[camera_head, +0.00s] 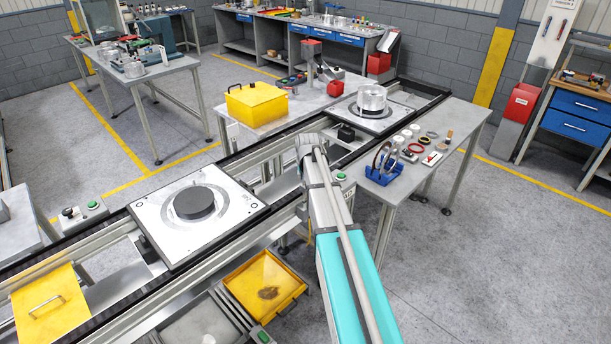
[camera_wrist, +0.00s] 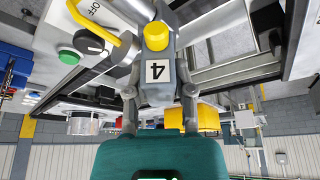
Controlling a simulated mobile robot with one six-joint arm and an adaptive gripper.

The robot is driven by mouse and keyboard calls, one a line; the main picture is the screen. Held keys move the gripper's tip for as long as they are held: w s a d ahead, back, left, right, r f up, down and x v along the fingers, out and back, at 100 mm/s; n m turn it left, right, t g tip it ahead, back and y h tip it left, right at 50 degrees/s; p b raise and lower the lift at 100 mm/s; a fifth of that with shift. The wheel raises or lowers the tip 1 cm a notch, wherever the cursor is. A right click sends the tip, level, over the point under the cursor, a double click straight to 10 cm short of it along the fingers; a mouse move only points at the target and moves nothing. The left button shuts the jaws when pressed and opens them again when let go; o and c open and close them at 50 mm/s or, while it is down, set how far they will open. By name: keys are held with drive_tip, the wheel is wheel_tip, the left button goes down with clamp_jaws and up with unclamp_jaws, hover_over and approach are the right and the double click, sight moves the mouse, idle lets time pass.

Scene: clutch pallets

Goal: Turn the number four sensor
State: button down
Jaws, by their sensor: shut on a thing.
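The number four sensor (camera_wrist: 158,72) is a grey block with a "4" label and a yellow round cap (camera_wrist: 156,37), in the middle of the wrist view, which is upside down. My gripper (camera_wrist: 160,92) is shut on the sensor, one finger on each side of it. A metal rod or cylinder lies close behind the sensor. In the head view my turquoise arm reaches to the conveyor's near rail, and its end hides the sensor and fingers.
The conveyor carries a pallet with a black disc (camera_head: 194,203) and another with a silver cylinder (camera_head: 371,98). A yellow box (camera_head: 257,106) stands behind.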

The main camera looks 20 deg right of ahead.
drive_tip(key=shift+c, duration=2.4)
unclamp_jaws()
drive_tip(key=shift+n, duration=0.6)
